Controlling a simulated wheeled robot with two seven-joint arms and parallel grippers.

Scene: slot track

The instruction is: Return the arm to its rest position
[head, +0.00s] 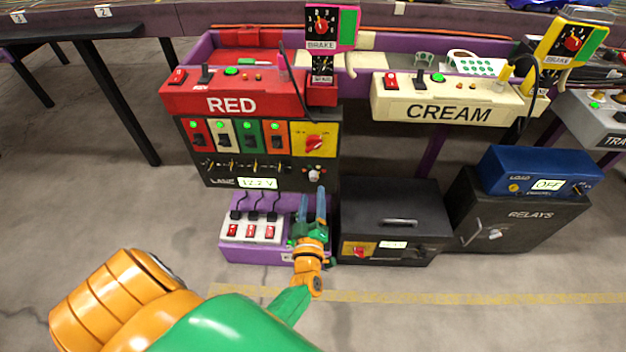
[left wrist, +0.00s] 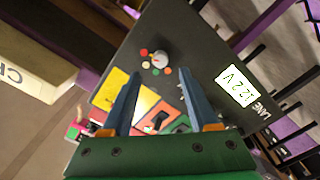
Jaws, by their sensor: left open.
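My left arm comes in from the lower left of the head view, green and orange. My left gripper (head: 314,192) has its blue fingers apart with nothing between them. It is in front of the purple tray (head: 225,249), just right of the white switch box. In the left wrist view the open fingers (left wrist: 160,74) point at the dark lane supply panel (left wrist: 205,50), on either side of its white knob (left wrist: 160,59). The panel's display reads 12.2 V. I cannot tell how far the fingertips are from it. My right gripper is not in view.
The RED controller (head: 231,104) and CREAM controller (head: 450,112) stand behind. A black case (head: 395,220) is close on the gripper's right. The RELAYS box (head: 520,224) with a blue unit (head: 540,170) on it is farther right. The grey floor (head: 110,200) at left is clear except for table legs.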

